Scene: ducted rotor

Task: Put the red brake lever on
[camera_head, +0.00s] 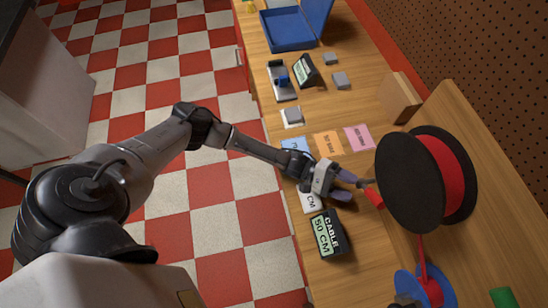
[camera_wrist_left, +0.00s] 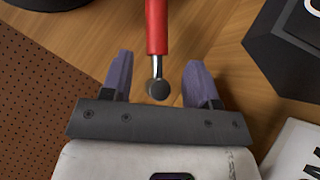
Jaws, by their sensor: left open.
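The red brake lever (camera_head: 373,197) projects from beside the large black-flanged reel (camera_head: 407,183) wound with red cable. In the left wrist view the red lever (camera_wrist_left: 157,28) shows a red grip, a short metal shank and a dark round end. My left gripper (camera_head: 351,187) is open at the lever. In its wrist view the purple fingers (camera_wrist_left: 158,68) stand on either side of the lever, with visible gaps. The lever's far end runs out of the top of that view. My right gripper is not in view.
A blue spool (camera_head: 411,283) sits below the reel. A wooden block (camera_head: 399,98) and an open blue case (camera_head: 287,31) are farther up the bench.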

